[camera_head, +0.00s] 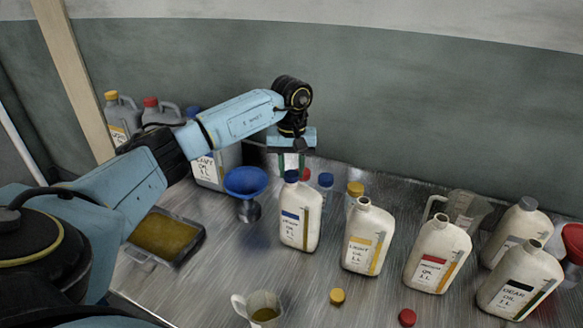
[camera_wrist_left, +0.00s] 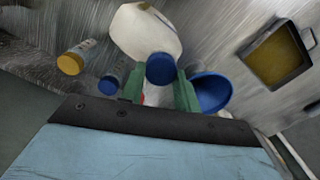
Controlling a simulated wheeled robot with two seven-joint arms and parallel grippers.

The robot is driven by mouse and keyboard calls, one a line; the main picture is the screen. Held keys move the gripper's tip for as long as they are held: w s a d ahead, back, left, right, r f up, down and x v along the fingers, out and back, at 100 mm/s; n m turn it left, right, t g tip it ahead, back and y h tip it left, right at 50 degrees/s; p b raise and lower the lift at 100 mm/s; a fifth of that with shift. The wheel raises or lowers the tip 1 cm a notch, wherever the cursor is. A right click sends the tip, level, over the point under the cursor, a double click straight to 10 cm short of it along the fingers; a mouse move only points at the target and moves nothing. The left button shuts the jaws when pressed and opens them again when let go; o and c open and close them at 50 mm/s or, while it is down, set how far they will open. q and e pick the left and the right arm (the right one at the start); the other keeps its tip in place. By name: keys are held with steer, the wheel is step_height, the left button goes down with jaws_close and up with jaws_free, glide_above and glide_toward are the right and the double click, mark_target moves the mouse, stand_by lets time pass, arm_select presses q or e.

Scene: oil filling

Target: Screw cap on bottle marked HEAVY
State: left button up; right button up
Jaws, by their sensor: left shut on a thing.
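My left gripper (camera_head: 291,168) has green fingers and is shut on a dark blue cap (camera_head: 291,176), pointing down at the neck of a white bottle with a blue label (camera_head: 300,218). In the left wrist view, the cap (camera_wrist_left: 160,68) is between the fingertips, over the near end of the white bottle (camera_wrist_left: 143,32). I cannot tell whether the cap sits on the neck or just above it. The bottle stands upright. Its label wording is too small to read surely, as is that of the red-label bottle (camera_head: 437,255). My right gripper is not in view.
A blue funnel (camera_head: 245,181) stands close left of the bottle. Loose yellow (camera_head: 338,296) and red (camera_head: 407,317) caps and a measuring jug (camera_head: 258,307) are in front. An oil tray (camera_head: 198,242) lies left.

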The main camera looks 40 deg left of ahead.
arm_select(q)
steer(key=shift+f, duration=0.3)
steer(key=o, duration=1)
steer(key=shift+r, duration=0.15)
step_height(320, 180, up, 13)
steer(key=shift+r, duration=0.1)
